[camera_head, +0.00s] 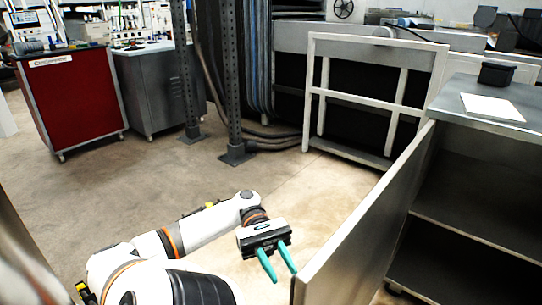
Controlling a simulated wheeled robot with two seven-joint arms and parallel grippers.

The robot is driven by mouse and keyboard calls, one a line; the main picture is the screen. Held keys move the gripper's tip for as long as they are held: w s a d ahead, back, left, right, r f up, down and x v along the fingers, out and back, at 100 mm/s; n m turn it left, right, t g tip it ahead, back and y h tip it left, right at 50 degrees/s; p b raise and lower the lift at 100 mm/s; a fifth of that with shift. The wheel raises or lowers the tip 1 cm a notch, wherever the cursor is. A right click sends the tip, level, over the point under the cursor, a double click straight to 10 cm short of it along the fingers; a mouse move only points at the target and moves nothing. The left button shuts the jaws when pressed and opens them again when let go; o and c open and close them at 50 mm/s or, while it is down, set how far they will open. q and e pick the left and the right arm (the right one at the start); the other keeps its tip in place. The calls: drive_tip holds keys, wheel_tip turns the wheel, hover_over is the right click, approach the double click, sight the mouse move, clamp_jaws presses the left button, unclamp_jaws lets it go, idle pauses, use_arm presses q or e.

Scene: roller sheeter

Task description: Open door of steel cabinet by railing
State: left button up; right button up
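The steel cabinet (466,95) stands at the right edge of the view, its inside and a shelf (474,224) showing. Its grey door (368,226) stands swung out wide from the cabinet front, toward me. My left gripper (277,273) is left of the door's free edge, fingers pointing down and toward the door, apart from each other with nothing between them. Whether a finger touches the door edge I cannot tell. The white railing (377,42) stands behind the cabinet door. My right gripper is not in the view.
A red cart (76,98) and a grey cabinet (149,92) stand at the back left. Two dark perforated posts (231,80) rise at the middle. The floor (150,190) between is clear. A black box (496,74) and white paper (492,107) lie on the cabinet top.

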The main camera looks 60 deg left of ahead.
use_arm(q)
drive_tip(key=shift+w+a, duration=0.1)
drive_tip(key=shift+a, duration=2.7)
